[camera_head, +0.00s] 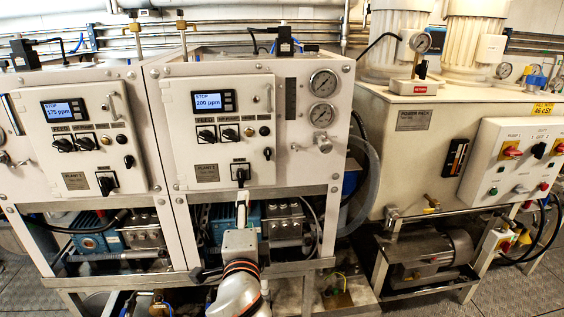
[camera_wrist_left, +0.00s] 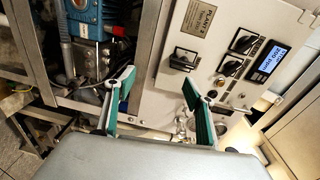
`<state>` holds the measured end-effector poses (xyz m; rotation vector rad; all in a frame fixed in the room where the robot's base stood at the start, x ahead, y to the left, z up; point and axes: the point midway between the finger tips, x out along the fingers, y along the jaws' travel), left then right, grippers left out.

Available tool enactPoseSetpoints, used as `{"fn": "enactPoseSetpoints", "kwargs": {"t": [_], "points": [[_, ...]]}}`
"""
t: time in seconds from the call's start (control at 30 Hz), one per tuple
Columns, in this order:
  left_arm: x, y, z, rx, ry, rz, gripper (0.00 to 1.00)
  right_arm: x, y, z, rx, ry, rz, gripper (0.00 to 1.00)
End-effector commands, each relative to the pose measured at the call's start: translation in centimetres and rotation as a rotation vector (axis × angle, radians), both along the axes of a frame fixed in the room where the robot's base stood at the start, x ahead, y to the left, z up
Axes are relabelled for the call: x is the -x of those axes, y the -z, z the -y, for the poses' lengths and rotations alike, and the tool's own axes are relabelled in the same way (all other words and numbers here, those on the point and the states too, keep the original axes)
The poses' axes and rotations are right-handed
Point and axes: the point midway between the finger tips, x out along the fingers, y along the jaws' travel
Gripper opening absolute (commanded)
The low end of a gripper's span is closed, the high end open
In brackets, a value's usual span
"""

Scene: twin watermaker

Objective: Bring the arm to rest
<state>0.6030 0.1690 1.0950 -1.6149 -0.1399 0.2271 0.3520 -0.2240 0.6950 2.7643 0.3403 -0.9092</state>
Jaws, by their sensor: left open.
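My left arm (camera_head: 240,285) comes up from the bottom middle of the head view. Its gripper (camera_head: 242,203) is in front of the right-hand watermaker unit, just below the main rotary switch (camera_head: 241,173) of the panel reading 200 ppm. In the left wrist view the two green-padded fingers (camera_wrist_left: 159,80) stand wide apart with nothing between them. The panel (camera_wrist_left: 215,60) lies beyond them, with its black main switch (camera_wrist_left: 185,58) past the fingertips. I cannot tell the exact gap to the panel. My right gripper is in neither view.
A similar unit (camera_head: 82,115) reading 175 ppm stands at the left. At the right is a cream power pack (camera_head: 410,150) with a switch box (camera_head: 515,160). Metal frames (camera_head: 180,276) hold blue pumps (camera_head: 95,243) below. Floor (camera_head: 525,290) shows at the lower right.

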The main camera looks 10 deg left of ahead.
Motion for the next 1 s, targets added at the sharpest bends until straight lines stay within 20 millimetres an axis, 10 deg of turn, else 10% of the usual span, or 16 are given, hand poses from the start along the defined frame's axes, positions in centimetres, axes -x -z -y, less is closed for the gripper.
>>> {"fn": "enactPoseSetpoints", "kwargs": {"t": [0.27,0.5,0.73,1.0], "points": [[4.6,18.2,0.1,0.398,0.110,-0.222,0.54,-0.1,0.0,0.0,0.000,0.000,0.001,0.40],[14.0,31.7,-1.6,0.848,0.060,-0.390,0.54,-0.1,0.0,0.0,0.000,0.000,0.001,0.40],[22.6,38.6,-4.4,1.188,-0.074,-0.458,0.54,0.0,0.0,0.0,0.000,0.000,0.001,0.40],[25.1,40.0,-5.4,1.290,-0.127,-0.461,0.54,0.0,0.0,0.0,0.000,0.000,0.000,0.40]]}}
